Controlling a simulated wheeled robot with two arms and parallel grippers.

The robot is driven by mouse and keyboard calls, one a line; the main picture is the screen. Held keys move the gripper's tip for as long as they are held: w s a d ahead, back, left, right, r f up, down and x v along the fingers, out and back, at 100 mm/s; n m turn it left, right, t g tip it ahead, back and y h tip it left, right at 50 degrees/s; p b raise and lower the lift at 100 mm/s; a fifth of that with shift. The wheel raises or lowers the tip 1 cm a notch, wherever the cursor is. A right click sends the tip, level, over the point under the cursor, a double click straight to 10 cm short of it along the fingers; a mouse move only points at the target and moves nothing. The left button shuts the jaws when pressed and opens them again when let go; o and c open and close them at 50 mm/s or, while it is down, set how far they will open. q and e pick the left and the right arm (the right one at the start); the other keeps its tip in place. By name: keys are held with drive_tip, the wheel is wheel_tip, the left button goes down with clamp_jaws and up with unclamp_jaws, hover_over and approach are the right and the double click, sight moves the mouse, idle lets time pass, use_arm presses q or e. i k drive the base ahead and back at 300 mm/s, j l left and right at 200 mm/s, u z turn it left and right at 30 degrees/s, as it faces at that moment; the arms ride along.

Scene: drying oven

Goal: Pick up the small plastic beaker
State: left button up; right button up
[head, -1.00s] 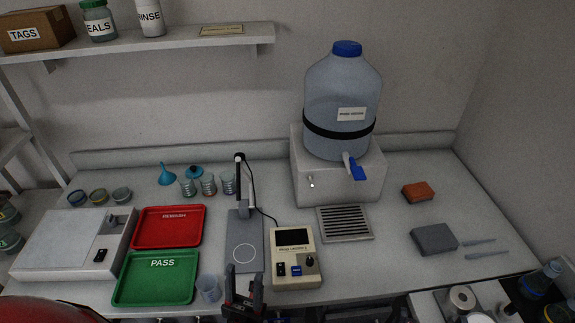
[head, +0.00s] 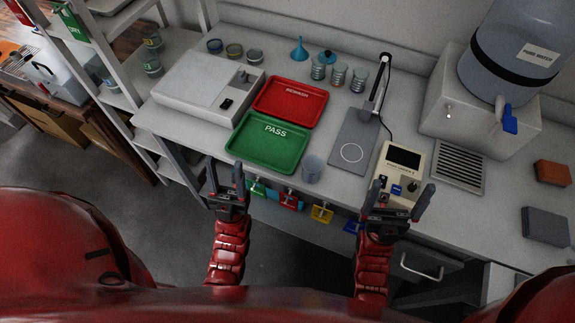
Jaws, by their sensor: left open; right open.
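The small plastic beaker (head: 312,169) is translucent and stands upright near the front edge of the bench, just right of the green PASS tray. My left gripper (head: 226,180) is open and empty, left of the beaker and in front of the green tray. My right gripper (head: 398,200) is open and empty, right of the beaker, in front of the beige meter. Neither gripper touches the beaker.
The green PASS tray (head: 262,159), red REWASH tray (head: 268,104), grey stand plate (head: 346,165) and beige meter (head: 414,160) surround the beaker. Several glass beakers (head: 338,76) stand behind. A large water jug (head: 500,50) is at right. Coloured tags hang under the bench edge.

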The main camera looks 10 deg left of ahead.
sight(311, 165)
drive_tip(key=j+z, duration=0.25)
drive_tip(key=j, duration=0.15)
drive_tip(key=k+j+z, duration=0.1)
drive_tip(key=j+z, duration=0.2)
drive_tip(key=k+j+z, duration=0.1)
drive_tip(key=j+z, duration=0.15)
drive_tip(key=j, duration=0.25)
drive_tip(key=k+j+z, duration=0.15)
drive_tip(key=j+z, duration=0.15)
drive_tip(key=j, duration=0.1)
